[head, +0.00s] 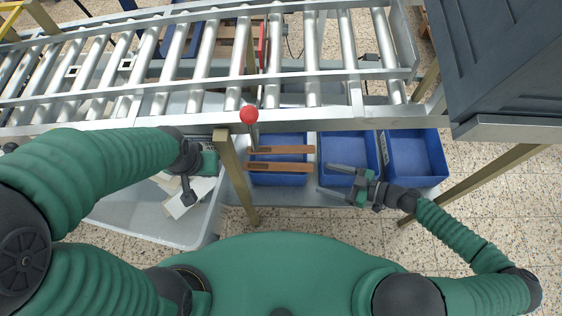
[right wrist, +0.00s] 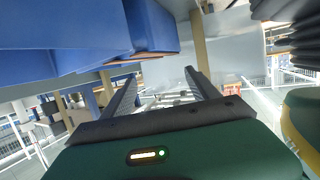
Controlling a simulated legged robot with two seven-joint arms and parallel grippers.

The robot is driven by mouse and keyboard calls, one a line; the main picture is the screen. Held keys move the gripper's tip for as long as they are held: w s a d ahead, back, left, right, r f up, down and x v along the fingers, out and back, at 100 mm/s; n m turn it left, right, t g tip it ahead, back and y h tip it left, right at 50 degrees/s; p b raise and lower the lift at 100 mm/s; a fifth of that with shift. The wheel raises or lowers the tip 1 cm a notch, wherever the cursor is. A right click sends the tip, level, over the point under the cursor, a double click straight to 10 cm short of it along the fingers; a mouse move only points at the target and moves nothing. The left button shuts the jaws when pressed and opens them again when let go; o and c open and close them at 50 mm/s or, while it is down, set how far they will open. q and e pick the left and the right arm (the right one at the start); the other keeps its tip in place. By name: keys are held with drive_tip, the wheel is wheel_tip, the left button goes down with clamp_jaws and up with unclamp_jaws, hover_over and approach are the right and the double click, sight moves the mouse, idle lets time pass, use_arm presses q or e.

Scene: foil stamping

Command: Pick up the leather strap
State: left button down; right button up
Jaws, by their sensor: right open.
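Two brown leather straps lie side by side across a blue bin in the head view, an upper strap (head: 282,149) and a lower strap (head: 280,167). Their right ends reach near the bin's right edge. My right gripper (head: 324,178) is open and empty, just right of the straps, its fingers pointing left towards them. In the right wrist view its two fingers (right wrist: 160,80) are spread with nothing between them. A thin brown edge below the blue bins there may be a strap; I cannot tell. My left gripper (head: 188,190) hangs over a grey tub, its jaws unclear.
Blue bins stand in a row, with an empty middle bin (head: 348,148) and right bin (head: 414,155). A roller conveyor (head: 232,60) runs behind them. A red-knobbed lever (head: 249,115) rises beside the straps. A grey tub (head: 150,225) with pale pieces stands left, beside a wooden post (head: 236,180).

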drive_tip(key=b, duration=0.1)
approach(280, 166)
drive_tip(key=shift+x, duration=1.2)
drive_tip(key=shift+a, duration=0.35)
drive_tip(key=b+x, duration=0.1)
drive_tip(key=x, duration=0.4)
drive_tip(key=shift+w+f, duration=0.15)
drive_tip(key=shift+f, duration=0.05)
drive_tip(key=shift+c, duration=0.4)
clamp_jaws()
